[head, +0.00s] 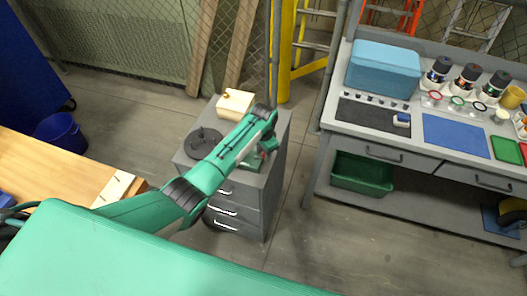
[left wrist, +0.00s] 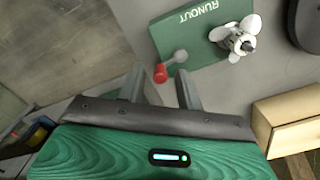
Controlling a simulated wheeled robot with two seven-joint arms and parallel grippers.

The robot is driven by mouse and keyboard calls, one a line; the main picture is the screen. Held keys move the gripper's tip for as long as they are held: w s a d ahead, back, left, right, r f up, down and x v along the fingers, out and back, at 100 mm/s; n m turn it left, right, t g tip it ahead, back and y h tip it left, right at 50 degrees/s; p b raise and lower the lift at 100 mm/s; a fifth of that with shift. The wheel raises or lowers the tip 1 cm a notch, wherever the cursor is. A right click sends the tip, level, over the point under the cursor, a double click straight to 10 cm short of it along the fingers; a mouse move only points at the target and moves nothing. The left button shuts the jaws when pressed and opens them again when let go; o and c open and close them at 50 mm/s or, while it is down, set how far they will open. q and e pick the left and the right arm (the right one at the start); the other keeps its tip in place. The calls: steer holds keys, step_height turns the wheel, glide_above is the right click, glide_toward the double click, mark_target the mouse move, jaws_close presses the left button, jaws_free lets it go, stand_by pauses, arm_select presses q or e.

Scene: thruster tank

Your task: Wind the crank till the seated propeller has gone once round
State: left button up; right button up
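The green runout stand (left wrist: 206,32), marked RUNOUT, lies on the grey cabinet top in the left wrist view. A white and grey propeller (left wrist: 238,40) sits at its right end. The crank (left wrist: 180,57) has a short grey arm and a red knob (left wrist: 160,73) pointing lower left. My left gripper (left wrist: 161,78) is open, with the knob showing between its fingertips; contact is not clear. In the head view, my left arm hides most of the stand (head: 251,162). My right gripper is not in view.
A black disc (head: 203,142) and a pale wooden block (head: 235,104) share the cabinet (head: 262,200) top. A workbench (head: 325,118) with bottles and a blue box (head: 384,69) stands at right. A wooden table (head: 50,165) is at left. Open floor lies between.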

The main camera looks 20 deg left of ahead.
arm_select(q)
jaws_close()
